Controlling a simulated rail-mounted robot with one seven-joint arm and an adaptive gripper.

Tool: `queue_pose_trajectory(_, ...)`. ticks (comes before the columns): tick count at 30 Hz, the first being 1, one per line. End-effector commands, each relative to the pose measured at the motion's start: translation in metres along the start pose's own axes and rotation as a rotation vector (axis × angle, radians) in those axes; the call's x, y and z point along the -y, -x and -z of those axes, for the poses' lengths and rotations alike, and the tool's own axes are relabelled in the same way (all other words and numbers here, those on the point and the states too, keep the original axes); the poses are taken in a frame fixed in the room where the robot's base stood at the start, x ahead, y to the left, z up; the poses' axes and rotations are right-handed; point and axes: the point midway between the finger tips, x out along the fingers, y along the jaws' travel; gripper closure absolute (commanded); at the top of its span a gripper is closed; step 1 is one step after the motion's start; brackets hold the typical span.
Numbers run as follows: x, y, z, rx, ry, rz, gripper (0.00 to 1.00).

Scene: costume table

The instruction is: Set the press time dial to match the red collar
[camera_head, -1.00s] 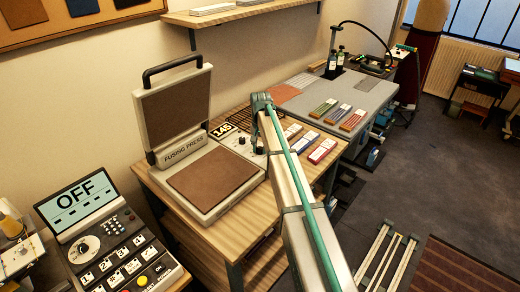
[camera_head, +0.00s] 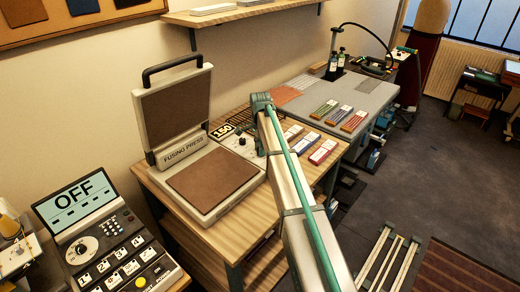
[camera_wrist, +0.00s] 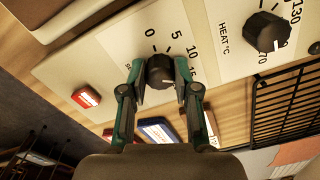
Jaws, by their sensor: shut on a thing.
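The press time dial (camera_wrist: 160,72) is a black knob on the white panel of the fusing press (camera_head: 212,180). Numbers 0, 5, 10 and 15 curve around its far side in the wrist view. My gripper (camera_wrist: 160,76) has a finger on each side of the knob and is shut on it. A pale mark shows on the knob, but its exact reading is unclear. A red-topped item (camera_head: 322,152) lies on the wooden table, and a red piece (camera_wrist: 87,97) shows in the wrist view. I cannot tell which thing is the red collar.
A second black knob, marked HEAT °C (camera_wrist: 265,33), sits right of the dial. A black wire rack (camera_wrist: 287,103) is beside the panel. The press lid (camera_head: 172,110) stands open. A console (camera_head: 110,245) at lower left shows OFF.

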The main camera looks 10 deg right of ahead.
Motion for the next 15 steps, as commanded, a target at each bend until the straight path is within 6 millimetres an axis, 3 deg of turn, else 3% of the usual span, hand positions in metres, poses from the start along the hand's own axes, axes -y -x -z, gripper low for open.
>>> queue_pose_trajectory(15, 0.0009, 0.0007, 0.0005, -0.004, -0.146, 0.002, 1.0)
